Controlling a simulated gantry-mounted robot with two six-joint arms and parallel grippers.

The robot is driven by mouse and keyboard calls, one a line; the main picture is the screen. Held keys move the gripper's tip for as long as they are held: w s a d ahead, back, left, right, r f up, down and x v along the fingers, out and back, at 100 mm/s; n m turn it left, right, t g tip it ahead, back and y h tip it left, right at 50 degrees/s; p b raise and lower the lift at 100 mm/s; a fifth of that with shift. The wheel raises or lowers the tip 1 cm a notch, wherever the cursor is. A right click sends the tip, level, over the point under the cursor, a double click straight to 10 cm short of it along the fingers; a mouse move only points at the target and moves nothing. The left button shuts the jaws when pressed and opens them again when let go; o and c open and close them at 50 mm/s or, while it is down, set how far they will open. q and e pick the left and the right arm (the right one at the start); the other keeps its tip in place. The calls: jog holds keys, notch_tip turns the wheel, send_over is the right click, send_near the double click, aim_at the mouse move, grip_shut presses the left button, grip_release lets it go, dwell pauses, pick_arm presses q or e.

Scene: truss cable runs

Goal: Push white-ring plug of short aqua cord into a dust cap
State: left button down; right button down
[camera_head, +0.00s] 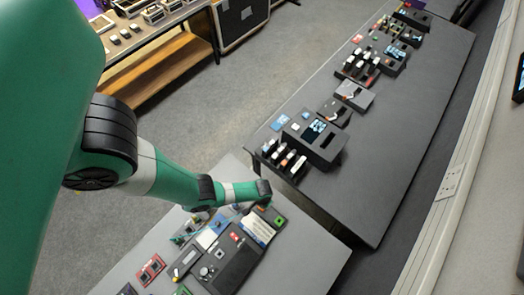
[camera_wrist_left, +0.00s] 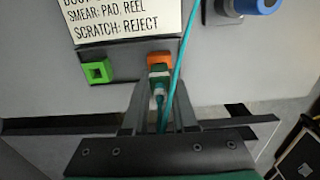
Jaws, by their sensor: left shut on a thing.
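My left gripper (camera_wrist_left: 157,98) is shut on a plug (camera_wrist_left: 158,84) with a pale ring and a teal body. The plug points at an orange square cap (camera_wrist_left: 159,59) on a dark block, and its front end is at or just inside the opening; I cannot tell how deep. The aqua cord (camera_wrist_left: 177,45) runs up past the right of the orange cap. A green square cap (camera_wrist_left: 97,72) with a dark opening sits to the left. In the head view the green cap (camera_head: 279,220) shows beside my left wrist, which hides the fingers and plug. My right gripper is out of view.
A printed card (camera_wrist_left: 125,18) lies just above the caps, and a blue-topped cylinder (camera_wrist_left: 255,6) stands at upper right. In the head view, a dark case (camera_head: 238,264) and small modules crowd the near table. A gap separates it from the long table (camera_head: 385,165).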

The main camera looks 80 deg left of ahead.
pick_arm(q)
jog(key=shift+f+b, duration=0.7)
jog(key=shift+f, duration=0.05)
dwell(1.2)
jog(key=c, duration=0.6)
grip_release()
jog(key=shift+r, duration=0.1)
jog(key=shift+r+p, duration=2.45)
jog(key=shift+p, duration=0.05)
